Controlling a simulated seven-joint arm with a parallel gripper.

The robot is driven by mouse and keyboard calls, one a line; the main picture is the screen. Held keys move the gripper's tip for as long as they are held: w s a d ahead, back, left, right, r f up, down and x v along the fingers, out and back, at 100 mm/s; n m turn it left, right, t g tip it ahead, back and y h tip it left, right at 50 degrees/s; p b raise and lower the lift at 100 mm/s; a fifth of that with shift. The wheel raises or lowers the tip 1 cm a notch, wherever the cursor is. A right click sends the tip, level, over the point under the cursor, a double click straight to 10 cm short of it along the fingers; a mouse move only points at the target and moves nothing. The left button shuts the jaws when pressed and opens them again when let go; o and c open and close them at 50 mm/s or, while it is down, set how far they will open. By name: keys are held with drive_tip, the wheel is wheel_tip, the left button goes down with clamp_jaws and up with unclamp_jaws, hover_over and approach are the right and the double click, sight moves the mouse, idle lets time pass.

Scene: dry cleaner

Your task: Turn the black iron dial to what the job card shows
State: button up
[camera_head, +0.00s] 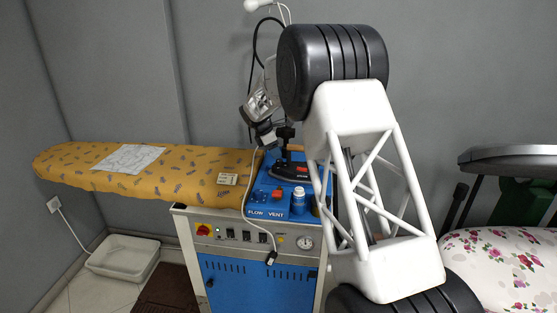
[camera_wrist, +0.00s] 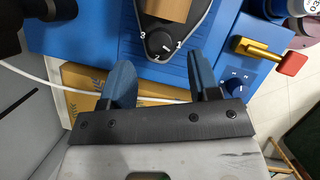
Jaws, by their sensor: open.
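The black iron dial (camera_wrist: 158,43) is a round knob on the iron's dark sole-shaped body (camera_wrist: 185,14) in the wrist view. Figures 1, 2 and 3 stand around it; I cannot tell surely which one it points at. My gripper (camera_wrist: 162,68) is open, its two blue fingers apart and empty, with the dial just past the tips and roughly between them in the picture. In the head view the iron (camera_head: 290,172) rests on the blue unit. A small pale card (camera_head: 228,179), probably the job card, lies on the ironing board; its print is too small to read.
The blue steam unit (camera_head: 268,207) carries a red knob (camera_head: 277,194) and a white bottle (camera_head: 299,203). In the wrist view a brass lever with a red end (camera_wrist: 270,55) and a blue numbered knob (camera_wrist: 236,85) are right of my fingers. A white cable (camera_wrist: 50,82) passes behind them.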

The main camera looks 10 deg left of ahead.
sight(279, 160)
drive_tip(key=shift+x, duration=2.4)
drive_tip(key=shift+c, duration=0.5)
drive_tip(key=c, duration=0.8)
drive_tip(key=shift+m, duration=0.4)
drive_tip(key=m+g, duration=0.1)
drive_tip(key=m, duration=0.2)
drive_tip(key=shift+w+m+g, duration=0.1)
drive_tip(key=shift+m+g, duration=0.2)
drive_tip(key=shift+g, duration=0.1)
drive_tip(key=m+g, duration=0.1)
drive_tip(key=m, duration=0.3)
drive_tip(key=shift+m+g, duration=0.4)
